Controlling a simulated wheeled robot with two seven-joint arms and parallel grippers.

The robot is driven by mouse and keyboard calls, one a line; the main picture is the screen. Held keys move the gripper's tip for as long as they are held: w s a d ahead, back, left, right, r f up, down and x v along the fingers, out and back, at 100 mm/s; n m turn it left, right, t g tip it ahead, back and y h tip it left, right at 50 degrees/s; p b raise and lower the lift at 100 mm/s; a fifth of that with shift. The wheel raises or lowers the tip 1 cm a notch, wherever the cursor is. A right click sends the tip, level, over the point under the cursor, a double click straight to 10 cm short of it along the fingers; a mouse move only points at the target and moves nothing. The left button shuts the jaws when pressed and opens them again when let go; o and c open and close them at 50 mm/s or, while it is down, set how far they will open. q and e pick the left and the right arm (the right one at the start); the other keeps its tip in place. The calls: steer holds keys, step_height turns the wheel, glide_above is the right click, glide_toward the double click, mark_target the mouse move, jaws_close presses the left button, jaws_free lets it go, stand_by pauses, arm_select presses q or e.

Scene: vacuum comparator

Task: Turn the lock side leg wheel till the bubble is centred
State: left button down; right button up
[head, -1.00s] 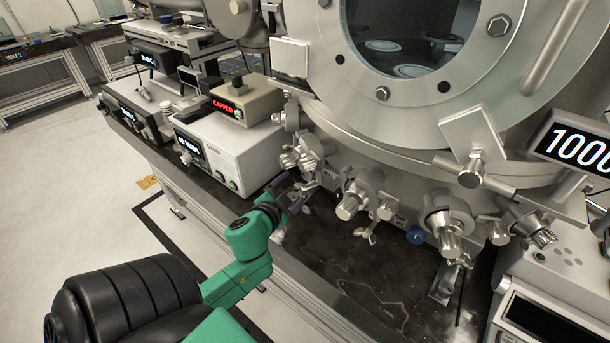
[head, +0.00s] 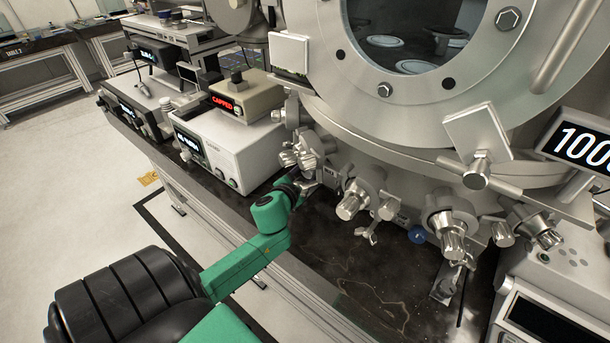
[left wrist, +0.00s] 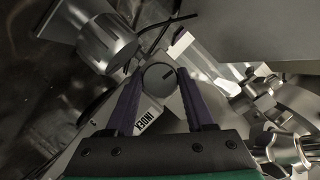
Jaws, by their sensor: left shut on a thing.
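My left gripper (head: 307,186) reaches to the lower left of the big steel chamber (head: 400,112), beside its valves. In the left wrist view its two purple fingers (left wrist: 159,78) are shut on a small round grey wheel (left wrist: 157,76), one on each side. The wheel has a dark line on its face, and a white label reading INDEX (left wrist: 148,120) lies just below it. In the head view the wheel is hidden by the gripper and fittings. I cannot make out a bubble level in either view. My right gripper is not in view.
A white instrument box (head: 225,150) with a display reading CAPPED (head: 223,103) on top stands left of the gripper. Steel valves (head: 353,199) line the chamber's underside to the right. The dark bench top (head: 360,285) in front is mostly clear.

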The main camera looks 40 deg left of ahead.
arm_select(q)
steer(key=shift+f+m+b, duration=0.25)
steer(key=shift+m+b, duration=0.05)
steer(key=shift+r, duration=0.15)
steer(key=shift+m+y, duration=0.3)
steer(key=shift+c, duration=1.3)
jaws_free()
steer(key=shift+r, duration=0.1)
steer(key=shift+s+d, duration=0.1)
steer(key=shift+s, duration=0.05)
steer(key=b+v, duration=0.1)
steer(key=v, duration=1.3)
steer(key=shift+s, duration=0.25)
